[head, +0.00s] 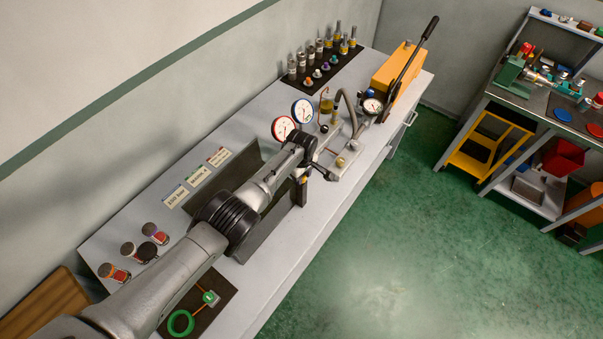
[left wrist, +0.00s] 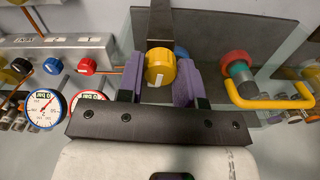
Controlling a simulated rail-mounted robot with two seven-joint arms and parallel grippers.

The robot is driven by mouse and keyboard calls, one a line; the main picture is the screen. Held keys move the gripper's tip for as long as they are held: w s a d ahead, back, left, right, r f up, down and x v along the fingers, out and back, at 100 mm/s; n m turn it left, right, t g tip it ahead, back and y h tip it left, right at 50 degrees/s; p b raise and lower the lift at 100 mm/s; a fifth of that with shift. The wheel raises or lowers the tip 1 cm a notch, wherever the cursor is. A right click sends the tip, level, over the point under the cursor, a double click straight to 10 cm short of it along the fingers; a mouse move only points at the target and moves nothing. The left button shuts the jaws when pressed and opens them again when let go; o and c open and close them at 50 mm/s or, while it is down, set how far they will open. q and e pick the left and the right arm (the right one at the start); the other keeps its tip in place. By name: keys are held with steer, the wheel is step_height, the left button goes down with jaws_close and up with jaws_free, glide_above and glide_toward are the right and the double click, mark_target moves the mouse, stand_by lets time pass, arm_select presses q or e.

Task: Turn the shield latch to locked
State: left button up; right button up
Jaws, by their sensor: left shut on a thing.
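My left gripper (head: 318,168) reaches over the bench from the left in the head view. In the left wrist view its purple fingers (left wrist: 163,72) are shut on a round yellow knob (left wrist: 160,66), which looks like the shield latch. The knob has a white mark on its face, pointing down and slightly left in that view. It sits in front of a dark upright bar (left wrist: 161,22). A dark see-through panel, apparently the shield (left wrist: 255,35), spreads behind the bar. In the head view the gripper and arm hide the knob. My right gripper is not in view.
Two gauges, one red-rimmed (head: 283,128) and one blue-rimmed (head: 302,111), stand close to the left gripper. A yellow bent handle (left wrist: 285,102) and a red knob (left wrist: 236,62) are right of the fingers. An orange pump (head: 392,72) with a black lever stands at the far end.

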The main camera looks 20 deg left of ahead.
arm_select(q)
steer(key=shift+n, duration=0.9)
steer(key=o, duration=0.9)
steer(key=shift+o, duration=0.2)
step_height(320, 180, up, 6)
steer(key=p, duration=0.3)
steer(key=shift+f, duration=0.1)
step_height(320, 180, up, 8)
